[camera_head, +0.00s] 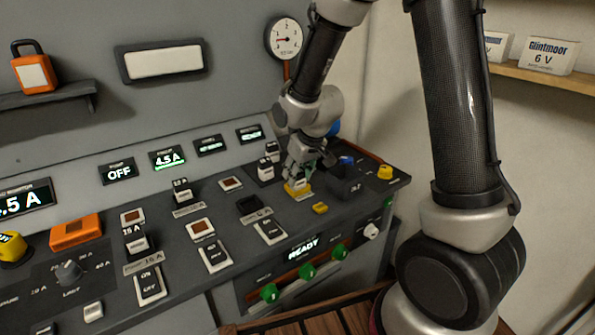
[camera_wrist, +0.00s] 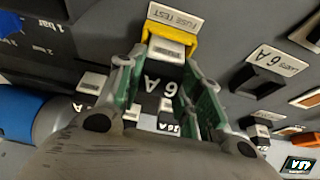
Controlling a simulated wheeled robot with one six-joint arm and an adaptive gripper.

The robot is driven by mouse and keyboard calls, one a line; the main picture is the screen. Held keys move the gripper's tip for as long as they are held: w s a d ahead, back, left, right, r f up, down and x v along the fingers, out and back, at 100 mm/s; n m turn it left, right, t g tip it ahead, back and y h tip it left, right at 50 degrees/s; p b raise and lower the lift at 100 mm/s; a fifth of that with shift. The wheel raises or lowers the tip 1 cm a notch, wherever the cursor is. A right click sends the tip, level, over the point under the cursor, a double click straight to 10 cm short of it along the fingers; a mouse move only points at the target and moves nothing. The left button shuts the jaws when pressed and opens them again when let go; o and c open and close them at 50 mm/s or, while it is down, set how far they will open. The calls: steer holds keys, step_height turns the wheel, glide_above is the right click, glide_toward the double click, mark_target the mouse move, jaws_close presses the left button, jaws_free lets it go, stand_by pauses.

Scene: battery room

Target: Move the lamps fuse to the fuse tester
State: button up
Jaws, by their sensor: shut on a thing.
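My gripper (camera_head: 303,172) is shut on a black fuse marked 6 A (camera_wrist: 158,80), which sits between its green-lined fingers in the wrist view. The yellow fuse tester (camera_wrist: 187,44), labelled FUSE TEST, is right at the far end of the held fuse. In the head view the fuse tester (camera_head: 292,194) is directly below my gripper, and the fingers largely hide the fuse. I cannot tell whether the fuse is seated in the tester or just over it. The dark lamps holder (camera_head: 248,205), with a 6 A label, looks empty.
Upright spare fuses (camera_head: 266,171) stand close left of my gripper. A dark block with a blue knob (camera_head: 346,160) stands close on the right. A small yellow part (camera_head: 320,208) is in front. The display (camera_head: 303,247) reads READY above green knobs (camera_head: 308,271).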

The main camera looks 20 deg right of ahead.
steer(key=o, duration=0.8)
steer(key=shift+c, duration=0.2)
steer(key=shift+r, duration=0.1)
steer(key=v, duration=1)
steer(key=shift+s+r, duration=0.2)
steer(key=shift+r, duration=0.15)
steer(key=s+d+r+m, duration=0.1)
steer(key=s+d+r, duration=0.2)
steer(key=s, duration=0.4)
steer(key=s+d+r+m+h, duration=0.1)
steer(key=s+d+r, duration=0.2)
steer(key=s+d, duration=0.3)
steer(key=s+d+r+m, duration=0.1)
steer(key=s+d+r, duration=0.2)
steer(key=s, duration=0.6)
steer(key=shift+s+d+r+m, duration=0.25)
steer(key=shift+d+m, duration=0.05)
steer(key=shift+d, duration=0.5)
